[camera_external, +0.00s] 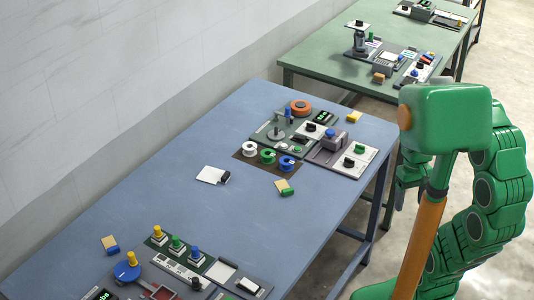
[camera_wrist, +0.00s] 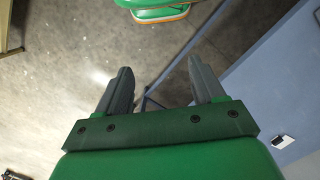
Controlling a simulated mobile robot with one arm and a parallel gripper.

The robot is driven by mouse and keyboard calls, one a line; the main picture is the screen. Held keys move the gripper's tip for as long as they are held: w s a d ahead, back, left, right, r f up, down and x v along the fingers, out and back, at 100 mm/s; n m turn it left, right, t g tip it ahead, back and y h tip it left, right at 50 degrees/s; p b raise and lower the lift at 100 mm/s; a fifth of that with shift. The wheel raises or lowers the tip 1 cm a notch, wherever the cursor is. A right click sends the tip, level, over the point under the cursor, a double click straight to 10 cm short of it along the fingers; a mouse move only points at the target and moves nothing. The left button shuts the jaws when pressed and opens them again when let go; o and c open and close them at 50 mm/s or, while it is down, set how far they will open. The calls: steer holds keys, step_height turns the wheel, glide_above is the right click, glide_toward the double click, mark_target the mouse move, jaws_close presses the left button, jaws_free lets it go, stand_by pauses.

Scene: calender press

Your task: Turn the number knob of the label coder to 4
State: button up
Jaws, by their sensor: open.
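My gripper (camera_wrist: 163,82) is open and empty in the wrist view, its two dark fingers apart over the floor beside the blue table. In the external view my gripper (camera_external: 408,182) hangs at the table's right, partly hidden by my arm. A station at the far end of the blue table has an orange roll (camera_external: 300,107), a small display (camera_external: 323,117) and black knobs, one on a white plate (camera_external: 310,127) and one nearer the right edge (camera_external: 349,162). Which part is the label coder's number knob I cannot tell; any numbers are too small to read.
White, green and blue spools (camera_external: 267,156) stand before the far station. The table's middle is mostly clear. A green table (camera_external: 320,62) stands behind.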

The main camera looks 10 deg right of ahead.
steer(key=w+r+n, duration=0.2)
steer(key=w+n, duration=0.1)
steer(key=w, duration=1.2)
steer(key=n+t, duration=0.2)
steer(key=n, duration=0.3)
glide_above(360, 148)
step_height(360, 148, down, 13)
steer(key=shift+w+d+f, duration=0.15)
steer(key=shift+w+f, duration=0.1)
steer(key=shift+f, duration=3.9)
steer(key=shift+c, duration=0.3)
steer(key=c, duration=1)
